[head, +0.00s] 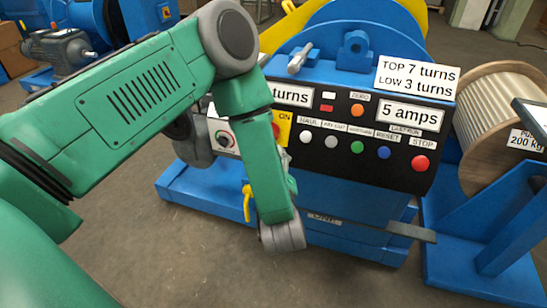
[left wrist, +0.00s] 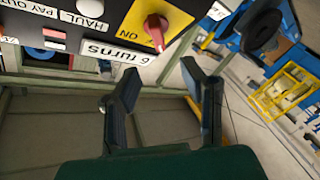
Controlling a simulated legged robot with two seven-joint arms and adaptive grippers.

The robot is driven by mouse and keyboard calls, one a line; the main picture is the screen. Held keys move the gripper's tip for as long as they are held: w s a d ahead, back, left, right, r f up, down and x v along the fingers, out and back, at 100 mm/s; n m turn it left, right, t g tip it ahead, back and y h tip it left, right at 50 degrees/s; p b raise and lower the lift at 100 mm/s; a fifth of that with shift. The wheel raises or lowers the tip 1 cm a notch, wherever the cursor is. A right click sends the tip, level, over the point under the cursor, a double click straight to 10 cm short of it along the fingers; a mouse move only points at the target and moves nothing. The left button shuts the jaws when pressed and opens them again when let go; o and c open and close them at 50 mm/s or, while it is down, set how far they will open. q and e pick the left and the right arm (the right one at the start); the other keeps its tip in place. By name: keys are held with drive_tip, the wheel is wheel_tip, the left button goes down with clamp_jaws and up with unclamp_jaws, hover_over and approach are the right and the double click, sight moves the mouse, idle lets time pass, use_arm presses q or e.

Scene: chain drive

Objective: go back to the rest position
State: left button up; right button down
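My left arm (head: 268,160) comes in from the left in the head view and hangs bent in front of the blue machine's control panel (head: 345,135). Its fingers are hidden there. In the left wrist view my left gripper (left wrist: 160,78) is open, with nothing between its two dark fingers. Just past the fingertips is a red rotary switch (left wrist: 157,30) on a yellow plate marked ON; the fingers appear apart from it. In the head view the yellow plate (head: 284,121) is partly covered by my arm. My right gripper is not in view.
The panel carries several buttons, including a red STOP button (head: 420,163). A wooden cable reel (head: 495,112) stands on a blue frame at the right. A grey bar (head: 412,231) sticks out low on the machine. A grey motor (head: 62,48) is at the back left. Floor shows in front.

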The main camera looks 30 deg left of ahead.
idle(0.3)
use_arm(q)
drive_tip(key=s+d+f+m+g+h+p, duration=0.4)
drive_tip(key=s+f+m+g+h, duration=0.2)
drive_tip(key=s+f+m+h, duration=0.5)
drive_tip(key=s+a+f+m+g+p, duration=0.1)
drive_tip(key=s+m+g, duration=0.4)
drive_tip(key=s, duration=1.3)
drive_tip(key=a+f+g, duration=0.1)
drive_tip(key=g, duration=0.1)
drive_tip(key=shift+s+g, duration=0.3)
drive_tip(key=shift+s, duration=0.1)
